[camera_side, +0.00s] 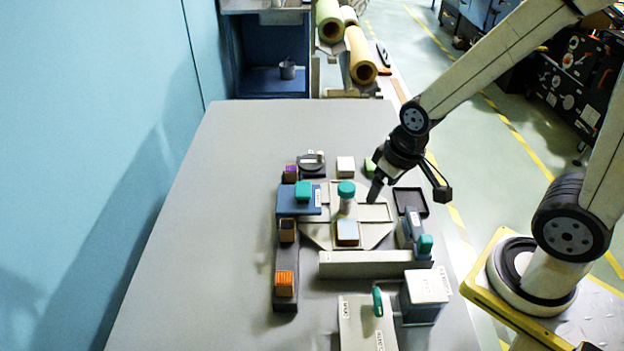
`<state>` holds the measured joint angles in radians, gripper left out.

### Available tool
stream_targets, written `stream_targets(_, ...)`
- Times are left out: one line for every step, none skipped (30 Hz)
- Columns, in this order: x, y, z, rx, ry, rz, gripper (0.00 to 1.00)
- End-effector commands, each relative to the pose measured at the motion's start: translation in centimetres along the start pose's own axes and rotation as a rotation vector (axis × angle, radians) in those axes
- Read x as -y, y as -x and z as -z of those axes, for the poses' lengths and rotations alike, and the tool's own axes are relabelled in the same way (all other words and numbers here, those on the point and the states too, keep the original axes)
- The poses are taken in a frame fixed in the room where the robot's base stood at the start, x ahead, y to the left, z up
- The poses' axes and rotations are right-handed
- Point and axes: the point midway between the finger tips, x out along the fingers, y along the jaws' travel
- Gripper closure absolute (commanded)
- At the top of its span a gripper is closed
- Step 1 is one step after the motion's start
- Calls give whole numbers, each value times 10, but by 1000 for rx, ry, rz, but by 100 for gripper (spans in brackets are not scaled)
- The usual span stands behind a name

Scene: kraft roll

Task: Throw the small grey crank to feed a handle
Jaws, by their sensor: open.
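My gripper (375,190) hangs over the right part of the pale eight-sided plate (378,213), open, with nothing seen between its jaws. A small grey-blue part with a teal knob (425,243) stands at the plate's right side, below my gripper in the picture. It may be the small grey crank, but I cannot tell for sure. A teal handle (377,302) stands up on a white box at the front. A teal block (303,191) sits on a blue block (287,206).
A dark rail (282,265) holds orange, brown and purple-topped blocks on the left. A long grey bar (365,265) crosses in front of the plate. A white-topped box (427,286) and a black tray (411,198) stand right. The grey table's left side (200,230) is clear.

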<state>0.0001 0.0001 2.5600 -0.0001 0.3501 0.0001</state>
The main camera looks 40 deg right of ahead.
Motion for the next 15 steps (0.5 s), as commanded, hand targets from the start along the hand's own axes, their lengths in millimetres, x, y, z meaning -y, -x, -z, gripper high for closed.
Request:
stream_targets(0,0,0,0,0,0,10)
stream_targets(0,0,0,0,0,0,13)
stream_targets(0,0,0,0,0,0,25)
stream_targets(0,0,0,0,-2,0,35)
stream_targets(0,0,1,0,-6,0,38)
stream_targets(0,0,2,0,-15,1,38)
stream_targets(-1,-1,4,0,-25,1,38)
stream_targets(-1,-1,6,0,-38,1,38)
stream_targets(-2,-2,9,2,-63,2,38)
stream_targets(-3,-3,12,3,-85,3,38)
stream_targets(-4,-4,16,3,-112,4,38)
stream_targets(-5,-5,22,4,-154,6,38)
stream_targets(-7,-6,28,5,-191,7,38)
stream_targets(-8,-8,33,6,-234,9,38)
stream_targets(-11,-10,41,9,-295,12,38)
